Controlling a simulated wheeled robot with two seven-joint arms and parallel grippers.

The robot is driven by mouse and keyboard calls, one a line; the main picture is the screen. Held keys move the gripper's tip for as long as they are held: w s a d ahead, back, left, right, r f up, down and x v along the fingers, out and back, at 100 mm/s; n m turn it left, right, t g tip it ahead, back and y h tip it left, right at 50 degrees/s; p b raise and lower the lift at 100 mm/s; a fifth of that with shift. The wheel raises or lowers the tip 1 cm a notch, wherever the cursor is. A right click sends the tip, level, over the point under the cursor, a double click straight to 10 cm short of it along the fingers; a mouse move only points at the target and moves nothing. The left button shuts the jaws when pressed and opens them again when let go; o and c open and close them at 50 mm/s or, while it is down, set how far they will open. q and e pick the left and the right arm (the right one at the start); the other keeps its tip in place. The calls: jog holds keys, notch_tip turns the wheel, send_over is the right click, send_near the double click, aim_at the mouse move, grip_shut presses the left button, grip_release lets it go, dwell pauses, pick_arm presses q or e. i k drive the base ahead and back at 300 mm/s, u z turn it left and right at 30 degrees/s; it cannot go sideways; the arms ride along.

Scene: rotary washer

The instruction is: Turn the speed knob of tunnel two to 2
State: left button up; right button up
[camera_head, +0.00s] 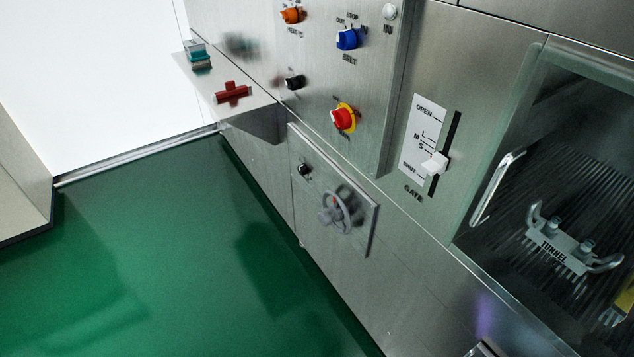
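No knob carries a label I can read as speed, and I cannot tell which one belongs to tunnel two. The steel panel (375,100) bears an orange knob (291,15) at the top, a blue knob (347,39) above the word BELT, and a black knob (293,82) at lower left. A small black knob (304,169) sits on a lower plate above a grey handwheel (337,209). A plate reading TUNNEL (553,251) shows at right; any number on it is unreadable. Neither gripper is in view.
A red button on a yellow ring (343,118) and a white gate slider (435,164) jut from the front. A handled window (497,187) is at right. A shelf (257,119) holds a red cross-shaped piece (233,93) and a teal item (198,56). Green floor (150,250) is clear.

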aim_at(302, 169)
jog(key=u, duration=0.2)
jog(key=k, duration=0.25)
jog(key=u, duration=1)
jog(key=k, duration=1.1)
jog(key=u, duration=0.85)
jog(key=i, duration=1.55)
jog(key=z, duration=0.3)
jog(key=i, duration=2.05)
jog(key=z, duration=1.2)
jog(key=i, duration=1.3)
jog(key=z, duration=1.65)
jog(key=i, duration=0.55)
jog(key=z, duration=0.3)
